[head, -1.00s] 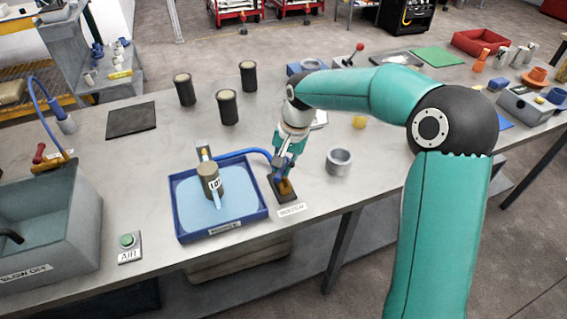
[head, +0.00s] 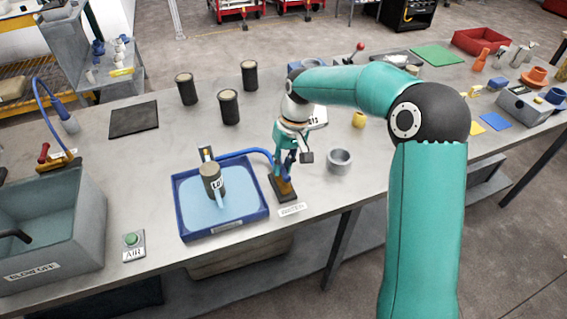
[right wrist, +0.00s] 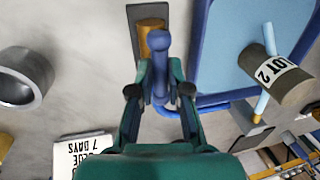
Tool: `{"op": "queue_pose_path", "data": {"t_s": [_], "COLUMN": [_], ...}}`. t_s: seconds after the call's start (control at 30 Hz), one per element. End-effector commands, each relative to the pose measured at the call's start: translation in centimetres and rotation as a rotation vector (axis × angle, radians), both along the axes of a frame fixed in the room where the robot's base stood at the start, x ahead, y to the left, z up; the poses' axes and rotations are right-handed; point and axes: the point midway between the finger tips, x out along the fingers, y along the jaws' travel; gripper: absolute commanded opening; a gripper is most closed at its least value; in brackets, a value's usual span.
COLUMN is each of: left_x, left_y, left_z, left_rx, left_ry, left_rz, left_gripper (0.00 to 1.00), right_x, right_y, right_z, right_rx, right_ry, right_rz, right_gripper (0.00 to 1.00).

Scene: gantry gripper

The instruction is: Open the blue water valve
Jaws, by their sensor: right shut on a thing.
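The water valve is a brass-coloured body (head: 284,187) on a dark base plate, right of the blue tray. In the right wrist view its brass body (right wrist: 153,41) stands beyond a blue handle (right wrist: 159,62). My right gripper (head: 287,172) reaches down over the valve. In the right wrist view its two fingers (right wrist: 159,75) are shut on the blue handle, one on each side. The fingers and wrist hide part of the valve in the head view. My left gripper is not in view.
The blue tray (head: 264,209) holds light-blue liquid and a dark cylinder (head: 212,182) labelled LOT. A blue hose (head: 247,152) runs behind it. A grey metal cup (head: 339,161) stands right of the valve. Bare bench lies in front of the dark canisters (head: 229,108).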

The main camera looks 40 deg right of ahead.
Motion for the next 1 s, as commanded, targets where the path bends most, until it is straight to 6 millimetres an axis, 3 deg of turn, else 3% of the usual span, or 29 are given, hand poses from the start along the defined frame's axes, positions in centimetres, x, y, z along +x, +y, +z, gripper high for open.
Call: {"op": "queue_pose_path", "data": {"t_s": [0.43,0.47,0.6,1.0], "left_x": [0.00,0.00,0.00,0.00], "left_y": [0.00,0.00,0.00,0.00], "left_z": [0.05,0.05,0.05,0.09], "left_rx": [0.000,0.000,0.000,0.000], "left_ry": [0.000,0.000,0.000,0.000], "left_rz": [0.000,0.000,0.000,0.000], "left_gripper": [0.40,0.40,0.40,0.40], "right_x": [0.22,0.22,0.15,0.09], "right_y": [-0.05,-0.05,-0.04,-0.16], "right_z": [0.24,0.24,0.17,0.67], "right_rx": [-0.001,-0.001,-0.001,-0.001], "right_ry": [-0.010,-0.010,-0.007,-0.005], "right_rz": [0.008,0.008,0.008,0.007], "right_gripper": [0.00,0.22,0.41,0.41]}}
